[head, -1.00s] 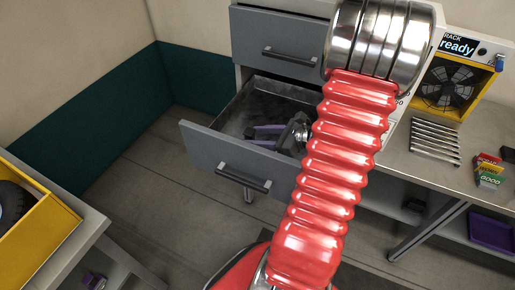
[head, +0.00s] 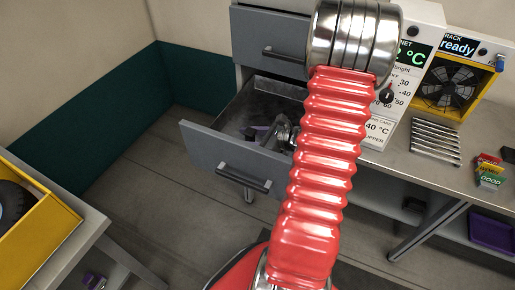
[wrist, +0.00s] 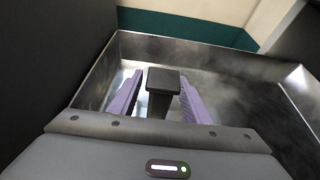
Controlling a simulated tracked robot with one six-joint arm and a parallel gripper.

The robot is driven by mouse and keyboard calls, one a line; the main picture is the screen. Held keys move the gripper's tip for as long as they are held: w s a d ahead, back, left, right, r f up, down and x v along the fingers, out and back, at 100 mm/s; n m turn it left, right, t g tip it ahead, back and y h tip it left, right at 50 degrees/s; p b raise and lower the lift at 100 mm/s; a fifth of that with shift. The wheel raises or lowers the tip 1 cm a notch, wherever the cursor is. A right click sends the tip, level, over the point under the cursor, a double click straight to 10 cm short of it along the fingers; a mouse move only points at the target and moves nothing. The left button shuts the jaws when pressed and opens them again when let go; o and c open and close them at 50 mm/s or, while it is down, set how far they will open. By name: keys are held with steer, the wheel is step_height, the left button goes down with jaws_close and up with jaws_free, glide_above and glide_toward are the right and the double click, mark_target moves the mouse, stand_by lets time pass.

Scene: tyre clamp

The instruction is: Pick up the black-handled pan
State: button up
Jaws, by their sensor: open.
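My gripper (wrist: 162,88) has two purple fingers that stand apart, reaching down into an open grey drawer (head: 217,157). Between the fingers in the wrist view is a dark block with a flat black top (wrist: 163,78). It may be the pan's black handle, but I cannot tell for sure. No pan body shows clearly in either view. In the head view my gripper (head: 257,132) is inside the drawer, and my wrist and red arm hide much of the drawer's right side.
The drawer's metal walls (wrist: 88,76) surround my gripper closely. A closed drawer (head: 270,40) is above. On the bench at right are a fan unit (head: 447,88), several wrenches (head: 435,140) and coloured cards (head: 488,170). A yellow bin (head: 35,215) stands at left.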

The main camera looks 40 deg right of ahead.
steer(key=shift+c, duration=0.4)
jaws_close()
stand_by(0.5)
